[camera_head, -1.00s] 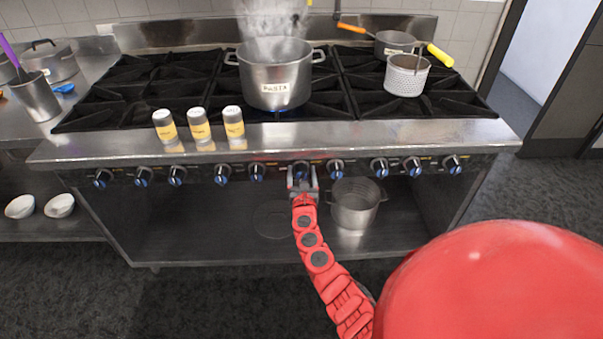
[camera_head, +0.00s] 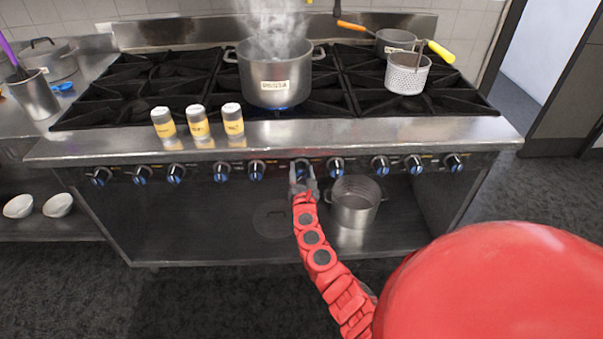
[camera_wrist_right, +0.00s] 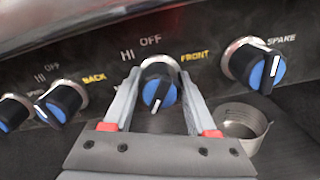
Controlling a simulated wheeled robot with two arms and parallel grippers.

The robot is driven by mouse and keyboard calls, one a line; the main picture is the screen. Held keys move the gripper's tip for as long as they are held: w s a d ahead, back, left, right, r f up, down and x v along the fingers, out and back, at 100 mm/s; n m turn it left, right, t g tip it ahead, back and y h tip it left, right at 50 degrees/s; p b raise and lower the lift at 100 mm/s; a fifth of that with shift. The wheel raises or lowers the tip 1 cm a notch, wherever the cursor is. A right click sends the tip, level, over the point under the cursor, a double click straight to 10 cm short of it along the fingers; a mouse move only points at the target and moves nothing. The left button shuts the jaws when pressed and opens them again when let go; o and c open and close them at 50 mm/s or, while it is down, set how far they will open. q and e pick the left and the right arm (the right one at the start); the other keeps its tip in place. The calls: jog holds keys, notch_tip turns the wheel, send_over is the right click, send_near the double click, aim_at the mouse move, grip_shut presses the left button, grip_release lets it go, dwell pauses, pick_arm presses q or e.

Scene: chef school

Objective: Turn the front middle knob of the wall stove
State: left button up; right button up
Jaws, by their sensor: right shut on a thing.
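The wall stove (camera_head: 240,140) spans the head view, with a row of black-and-blue knobs on its front panel. My right gripper (camera_head: 303,182) reaches up to the middle of this row and is shut on one knob (camera_head: 302,167). In the right wrist view this knob (camera_wrist_right: 158,90) sits between the two fingers of the gripper (camera_wrist_right: 157,108), one on each side. "FRONT" is printed to its right and "HI" and "OFF" above it. Its white pointer is tilted, its lower end slightly left. My left gripper is not in view.
Neighbouring knobs (camera_head: 336,166) stand close on both sides. A steaming pasta pot (camera_head: 275,72) sits over a blue flame above. Three yellow-labelled shakers (camera_head: 198,123) stand at the stove's front edge. A metal pot (camera_head: 356,205) is on the shelf below, right of my arm.

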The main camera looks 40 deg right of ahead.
jog(key=m+b, duration=0.1)
jog(key=m, duration=0.1)
jog(key=m+b, duration=0.2)
jog(key=m, duration=0.1)
jog(key=shift+d+f+m, duration=0.1)
jog(key=shift+f+m, duration=0.15)
jog(key=shift+m, duration=0.05)
jog(key=m+b, duration=0.3)
jog(key=m, duration=0.2)
jog(key=shift+s+f, duration=0.1)
jog(key=m+b, duration=0.3)
jog(key=m, duration=0.1)
jog(key=shift+d+f+m, duration=0.1)
jog(key=shift+m, duration=0.3)
jog(key=m+b, duration=0.3)
jog(key=m, duration=0.2)
jog(key=shift+m, duration=0.3)
jog(key=shift+b, duration=0.3)
jog(key=o, duration=1.4)
jog(key=shift+c, duration=0.2)
